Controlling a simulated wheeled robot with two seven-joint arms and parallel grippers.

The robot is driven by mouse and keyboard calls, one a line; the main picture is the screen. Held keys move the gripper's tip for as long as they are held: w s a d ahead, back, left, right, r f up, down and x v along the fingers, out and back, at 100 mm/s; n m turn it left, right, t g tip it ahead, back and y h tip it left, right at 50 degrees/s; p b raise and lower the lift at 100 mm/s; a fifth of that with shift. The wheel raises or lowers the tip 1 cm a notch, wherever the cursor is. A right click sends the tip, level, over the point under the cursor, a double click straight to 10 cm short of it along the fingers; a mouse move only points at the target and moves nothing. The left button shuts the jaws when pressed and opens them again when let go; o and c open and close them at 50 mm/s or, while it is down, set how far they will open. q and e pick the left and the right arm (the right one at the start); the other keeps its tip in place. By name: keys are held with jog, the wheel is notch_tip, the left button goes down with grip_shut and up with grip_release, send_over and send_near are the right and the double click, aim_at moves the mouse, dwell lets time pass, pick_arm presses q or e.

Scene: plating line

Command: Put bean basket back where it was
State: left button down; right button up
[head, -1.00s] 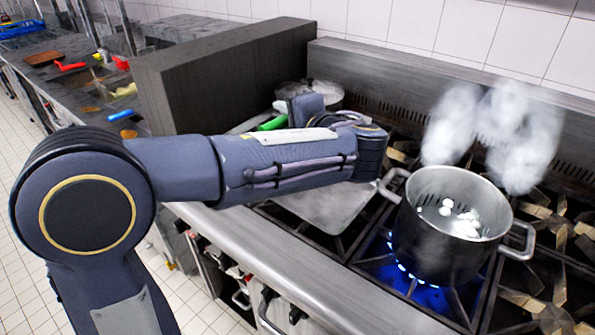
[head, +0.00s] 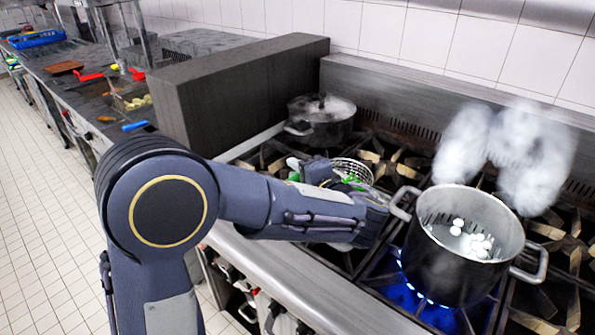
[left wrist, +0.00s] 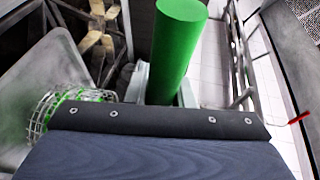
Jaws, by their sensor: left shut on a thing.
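The bean basket (head: 352,170) is a round wire mesh basket with green in it, partly hidden behind my left arm in the head view. It also shows in the left wrist view (left wrist: 42,118), lower left, with green beans behind the mesh. Its thick green handle (left wrist: 175,55) rises between the fingers of my left gripper (left wrist: 168,92), which is shut on it. In the head view the gripper is mostly hidden by my forearm, above the stove and left of the open pot. My right gripper is not in view.
A large open pot (head: 452,262) with several white round pieces steams over a blue flame on the right. A lidded pot (head: 320,128) stands behind the arm. A dark partition (head: 235,95) separates the stove from the counter at left. Burner grates lie between the pots.

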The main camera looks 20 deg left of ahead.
pick_arm(q)
jog(key=c, duration=1.7)
grip_release()
jog(key=shift+f, duration=0.2)
jog(key=o, duration=0.4)
jog(key=shift+r, duration=0.1)
jog(key=shift+o, duration=0.2)
jog(key=shift+s+d+r, duration=0.15)
jog(key=shift+s+d, duration=0.05)
jog(key=shift+d, duration=0.15)
jog(key=b+v, duration=0.2)
jog(key=v, duration=0.9)
jog(key=shift+s+b, duration=0.2)
jog(key=shift+b, duration=0.1)
jog(key=shift+d, duration=0.1)
